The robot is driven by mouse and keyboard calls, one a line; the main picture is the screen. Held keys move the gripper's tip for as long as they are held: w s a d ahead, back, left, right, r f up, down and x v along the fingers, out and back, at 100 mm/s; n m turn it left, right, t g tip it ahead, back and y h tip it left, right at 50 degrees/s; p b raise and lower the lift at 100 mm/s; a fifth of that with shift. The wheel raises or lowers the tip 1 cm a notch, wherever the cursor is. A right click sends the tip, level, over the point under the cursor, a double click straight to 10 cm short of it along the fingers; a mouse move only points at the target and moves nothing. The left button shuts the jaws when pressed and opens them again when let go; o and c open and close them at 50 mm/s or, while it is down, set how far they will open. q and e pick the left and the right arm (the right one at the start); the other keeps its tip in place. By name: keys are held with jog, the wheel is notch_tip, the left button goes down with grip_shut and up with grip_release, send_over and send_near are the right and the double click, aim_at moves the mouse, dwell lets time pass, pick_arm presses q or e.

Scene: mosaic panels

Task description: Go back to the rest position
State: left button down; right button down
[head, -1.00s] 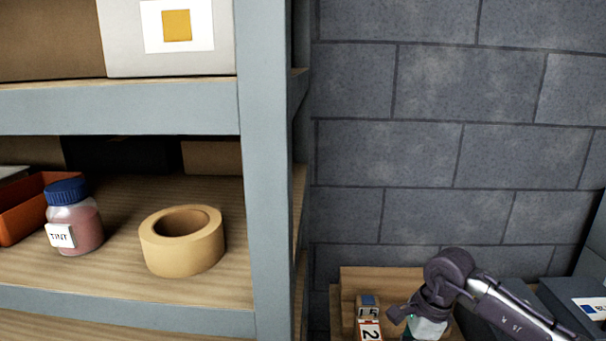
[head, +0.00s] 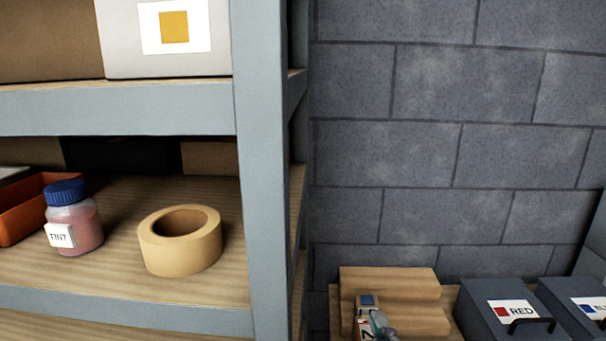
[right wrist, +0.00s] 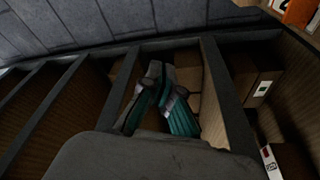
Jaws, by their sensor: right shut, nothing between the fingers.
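My right gripper (head: 380,325) shows only as a small teal and grey part at the bottom edge of the head view, in front of the wooden steps. In the right wrist view its two teal fingers (right wrist: 160,84) come together at the tips, with nothing between them. The rest of my right arm is out of the head view. My left gripper is in neither view.
The shelf holds a tape roll (head: 180,255), a TINT jar (head: 75,225) and an orange tray (head: 20,215). Dark boxes labelled RED (head: 500,310) and, partly cut off, blue (head: 580,300) stand right.

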jog(key=s+d+f+m+g+h, duration=0.1)
jog(key=s+d+f+m+g, duration=0.1)
jog(key=s+f, duration=0.4)
jog(key=s+d+f+m+g+h, duration=0.1)
jog(key=s+d+f+m+g, duration=0.2)
jog(key=s+f+m+g, duration=0.2)
jog(key=s+d+f+m+g+h, duration=0.2)
jog(key=s+f+m+g, duration=0.2)
jog(key=s+f, duration=0.3)
jog(key=shift+s+d+f+g, duration=0.1)
jog(key=shift+s+f+g, duration=0.05)
jog(key=shift+f+g, duration=0.3)
jog(key=shift+s+d+f+g, duration=0.15)
jog(key=shift+f+g, duration=0.1)
jog(key=shift+f, duration=0.3)
jog(key=s+f+m+g, duration=0.2)
jog(key=s+g, duration=0.1)
jog(key=s, duration=0.4)
notch_tip(320, 180, down, 30)
jog(key=s+g+b, duration=0.2)
jog(key=s, duration=0.1)
jog(key=s+d+f+b, duration=0.1)
jog(key=s+d+f, duration=0.1)
jog(key=s+f, duration=1.3)
jog(key=shift+s+d+f+n+g+y, duration=0.15)
jog(key=shift+s+f+n+g+y, duration=0.15)
jog(key=shift+f+g, duration=0.1)
